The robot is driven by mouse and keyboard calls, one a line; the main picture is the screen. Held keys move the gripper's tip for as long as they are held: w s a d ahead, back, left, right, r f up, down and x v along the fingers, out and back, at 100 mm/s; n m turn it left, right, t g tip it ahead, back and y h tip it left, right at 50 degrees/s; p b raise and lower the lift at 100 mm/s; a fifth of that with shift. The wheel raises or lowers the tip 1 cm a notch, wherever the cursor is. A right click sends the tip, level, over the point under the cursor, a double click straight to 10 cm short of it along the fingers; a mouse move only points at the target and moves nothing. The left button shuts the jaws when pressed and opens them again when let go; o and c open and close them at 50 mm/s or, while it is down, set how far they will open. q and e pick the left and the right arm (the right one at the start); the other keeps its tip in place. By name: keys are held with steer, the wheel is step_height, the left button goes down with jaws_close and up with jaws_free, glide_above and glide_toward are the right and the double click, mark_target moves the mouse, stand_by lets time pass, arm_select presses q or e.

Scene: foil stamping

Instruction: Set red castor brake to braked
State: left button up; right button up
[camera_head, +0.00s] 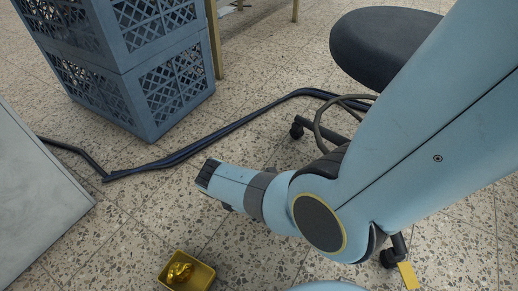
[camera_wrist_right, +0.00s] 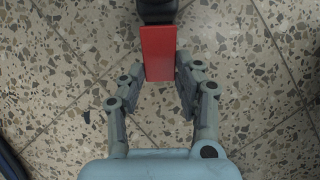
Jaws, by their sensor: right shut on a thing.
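In the right wrist view, the red castor brake (camera_wrist_right: 158,52) is a flat red tab. It points down the picture from a dark castor part (camera_wrist_right: 157,10) at the top edge. My right gripper (camera_wrist_right: 161,66) has a finger on each side of the tab's lower part and is shut on it. In the head view my right arm crosses from the upper right, and the red brake is not visible there. My left gripper is in neither view.
A black stool seat (camera_head: 385,45) with dark castors (camera_head: 297,130) stands at the right; a yellow tab (camera_head: 408,275) is near another castor. Blue crates (camera_head: 165,95), a dark cable (camera_head: 205,143), a yellow tray (camera_head: 203,280) with a gold object and a grey panel (camera_head: 35,205) surround speckled floor.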

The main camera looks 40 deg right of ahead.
steer(key=o, duration=1.1)
steer(key=shift+o, duration=0.2)
steer(key=shift+r, duration=0.1)
steer(key=shift+a+r, duration=0.2)
steer(key=shift+r, duration=0.05)
steer(key=a, duration=0.3)
steer(key=w+a, duration=0.1)
steer(key=a, duration=0.2)
steer(key=w+a, duration=0.1)
steer(key=a, duration=0.2)
steer(key=shift+w+a+r, duration=0.15)
steer(key=shift+w+r, duration=0.05)
steer(key=shift+w+a+f, duration=0.1)
steer(key=shift+w+a, duration=0.1)
steer(key=shift+a, duration=1)
